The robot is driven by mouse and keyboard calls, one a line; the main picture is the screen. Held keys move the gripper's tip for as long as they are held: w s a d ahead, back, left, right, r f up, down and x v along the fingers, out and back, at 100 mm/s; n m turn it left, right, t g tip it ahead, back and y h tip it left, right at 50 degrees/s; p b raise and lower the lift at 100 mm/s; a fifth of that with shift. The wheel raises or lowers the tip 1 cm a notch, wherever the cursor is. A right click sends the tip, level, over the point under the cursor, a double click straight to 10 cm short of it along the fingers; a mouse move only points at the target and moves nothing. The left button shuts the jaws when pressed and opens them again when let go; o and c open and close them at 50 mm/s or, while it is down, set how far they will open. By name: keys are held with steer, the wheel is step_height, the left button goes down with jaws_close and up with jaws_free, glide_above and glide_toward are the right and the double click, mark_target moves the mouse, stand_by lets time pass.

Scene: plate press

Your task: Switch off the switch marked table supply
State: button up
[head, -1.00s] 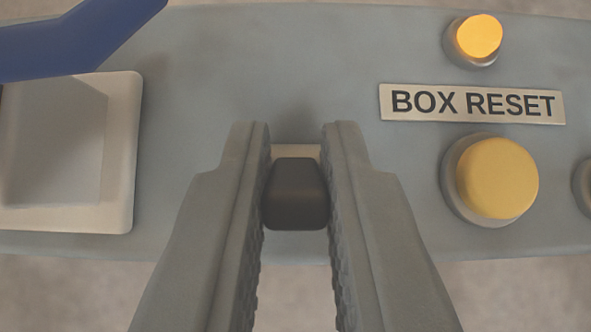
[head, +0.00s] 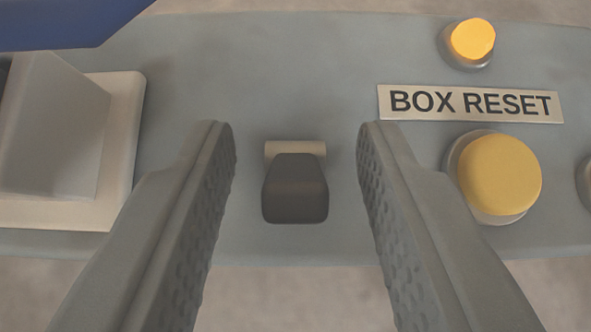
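A dark rocker or lever switch (head: 295,190) with a small beige base (head: 295,149) sits on the grey panel, in the middle of the head view. My gripper (head: 298,135) is open, with one finger on each side of the dark switch and a clear gap on both sides. No label reading table supply shows in this view. A grey block-like part on a pale square plate (head: 122,150) is at the left; I cannot tell whether it is a switch.
The grey panel (head: 300,60) carries a BOX RESET label (head: 470,103). A large yellow button (head: 499,174) is below it and a small lit yellow lamp (head: 472,40) above. A blue part (head: 65,25) crosses the top left. Another round part is cut off at the right edge.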

stand_by(0.5)
steer(key=v, duration=1.7)
steer(key=shift+r, duration=0.15)
steer(key=shift+s, duration=0.1)
